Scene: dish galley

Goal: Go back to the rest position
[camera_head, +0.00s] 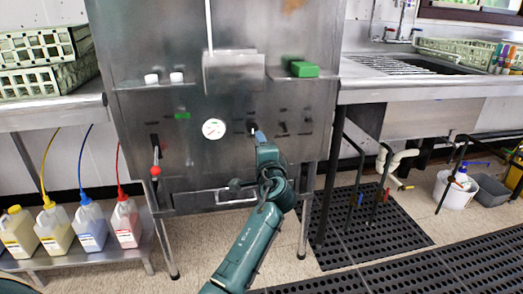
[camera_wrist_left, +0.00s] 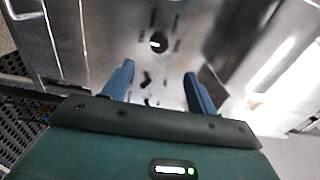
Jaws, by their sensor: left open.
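My left gripper (camera_head: 255,130) is at the front panel of the steel dish machine (camera_head: 215,185), right of its round white gauge (camera_head: 214,129). In the left wrist view, the blue fingers of the left gripper (camera_wrist_left: 158,70) are spread apart with nothing between them. A dark round knob with a white mark (camera_wrist_left: 158,42) is on the panel just beyond the fingertips; I cannot tell whether they touch the panel. My teal left arm reaches up from the bottom of the head view. My right gripper is not in view.
A red-tipped lever (camera_head: 155,170) and a low bar handle (camera_head: 236,197) are on the machine front. A green block (camera_head: 304,69) lies on its ledge. Coloured jugs (camera_head: 125,222) stand on a low shelf at left. A sink counter (camera_head: 420,88) is at right, black mats (camera_head: 375,225) below.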

